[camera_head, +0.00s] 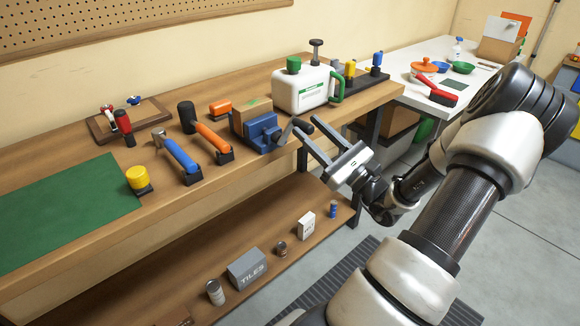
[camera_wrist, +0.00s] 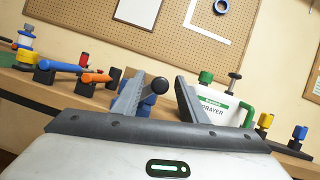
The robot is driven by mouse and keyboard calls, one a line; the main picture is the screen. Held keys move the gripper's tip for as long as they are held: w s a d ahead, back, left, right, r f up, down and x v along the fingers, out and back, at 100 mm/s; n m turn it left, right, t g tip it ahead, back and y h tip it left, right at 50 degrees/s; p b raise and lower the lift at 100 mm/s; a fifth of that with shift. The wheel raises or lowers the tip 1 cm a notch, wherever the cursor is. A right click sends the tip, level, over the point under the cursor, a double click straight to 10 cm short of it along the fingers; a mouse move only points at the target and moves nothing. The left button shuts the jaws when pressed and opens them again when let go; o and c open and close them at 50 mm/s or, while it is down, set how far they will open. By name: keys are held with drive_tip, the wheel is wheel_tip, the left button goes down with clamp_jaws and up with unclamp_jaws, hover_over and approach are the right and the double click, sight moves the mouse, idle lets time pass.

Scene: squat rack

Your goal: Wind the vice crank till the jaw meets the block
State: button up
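The blue vice (camera_head: 262,132) stands at the front edge of the wooden workbench. Its dark crank (camera_head: 299,123) sticks out toward my gripper and ends in a round black knob (camera_wrist: 159,85). In the wrist view the knob shows between the fingertips (camera_wrist: 160,79), with space on both sides. I cannot tell how deep it sits between them.
A white sprayer (camera_head: 302,91) stands right of the vice. An orange-handled mallet (camera_head: 206,133) and a blue-handled hammer (camera_head: 177,154) lie to its left. A lower shelf (camera_head: 260,226) holds several small items. A white table (camera_head: 425,85) is at the back right.

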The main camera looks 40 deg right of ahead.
drive_tip(key=s+p, duration=0.1)
drive_tip(key=s, duration=0.3)
drive_tip(key=shift+s+d, duration=0.15)
drive_tip(key=shift+s, duration=0.05)
idle(0.6)
